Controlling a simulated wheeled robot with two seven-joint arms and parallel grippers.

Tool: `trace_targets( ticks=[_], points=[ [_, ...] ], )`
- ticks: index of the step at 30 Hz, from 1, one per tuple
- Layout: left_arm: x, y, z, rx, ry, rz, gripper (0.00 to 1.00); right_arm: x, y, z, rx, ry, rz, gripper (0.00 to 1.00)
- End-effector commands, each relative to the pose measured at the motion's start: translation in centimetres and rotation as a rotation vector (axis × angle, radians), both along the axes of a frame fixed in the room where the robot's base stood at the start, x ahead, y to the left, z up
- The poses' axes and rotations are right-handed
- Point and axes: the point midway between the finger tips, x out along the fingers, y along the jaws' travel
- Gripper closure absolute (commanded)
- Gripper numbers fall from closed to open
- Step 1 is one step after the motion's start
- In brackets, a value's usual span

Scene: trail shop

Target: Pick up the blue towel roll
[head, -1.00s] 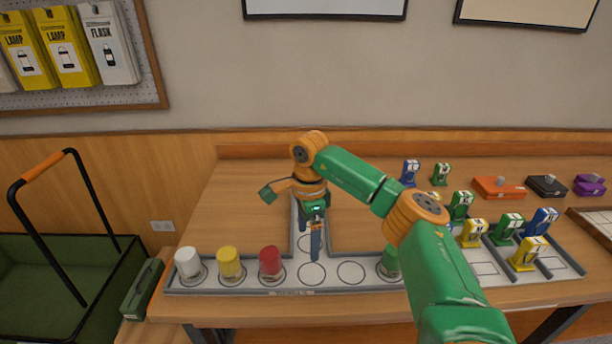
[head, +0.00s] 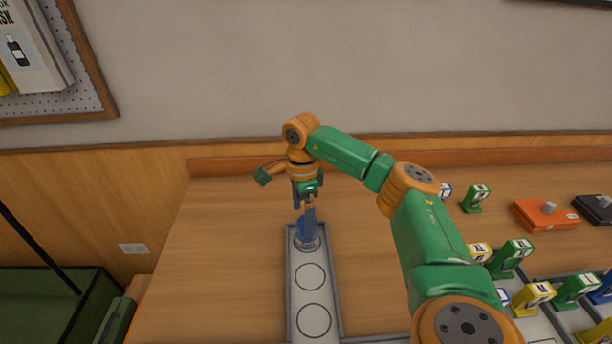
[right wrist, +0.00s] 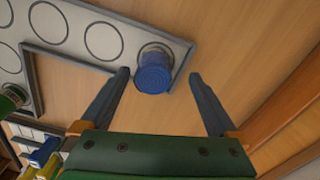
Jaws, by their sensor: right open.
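The blue towel roll (right wrist: 154,75) stands in the end circle of the grey-edged tray (right wrist: 85,62). In the head view the roll (head: 308,234) shows at the tray's far end, partly hidden by my right gripper (head: 309,212). In the right wrist view my right gripper (right wrist: 158,75) is open, with one finger on each side of the roll and clear gaps to it. The roll lies between the fingertips, nearer the left one. My left gripper is not in view.
Empty circles (head: 313,319) line the tray nearer to me. Green and yellow upright items (head: 511,257) stand on the right of the table. An orange case (head: 545,214) lies behind them. The table left of the tray is clear. A green cart (head: 40,310) stands at lower left.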

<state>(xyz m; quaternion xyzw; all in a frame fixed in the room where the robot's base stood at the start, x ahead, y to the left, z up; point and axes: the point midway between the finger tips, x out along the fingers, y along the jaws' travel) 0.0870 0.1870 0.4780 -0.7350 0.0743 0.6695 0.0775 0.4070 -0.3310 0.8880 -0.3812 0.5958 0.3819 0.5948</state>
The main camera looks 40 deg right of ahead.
Motion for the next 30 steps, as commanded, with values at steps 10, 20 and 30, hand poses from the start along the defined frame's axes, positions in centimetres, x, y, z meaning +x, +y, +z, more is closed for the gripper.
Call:
trace_targets(
  ticks=[10,20,30],
  points=[
    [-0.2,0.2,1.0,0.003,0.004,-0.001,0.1,-1.0,-0.5,-4.7,0.0,0.001,-0.002,0.05],
    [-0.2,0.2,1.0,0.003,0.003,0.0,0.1,-1.0,-0.5,-4.7,0.0,0.0,-0.001,0.53],
    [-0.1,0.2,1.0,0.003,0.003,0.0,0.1,-1.0,-0.5,-4.7,0.001,0.0,-0.001,1.0]
  ],
)
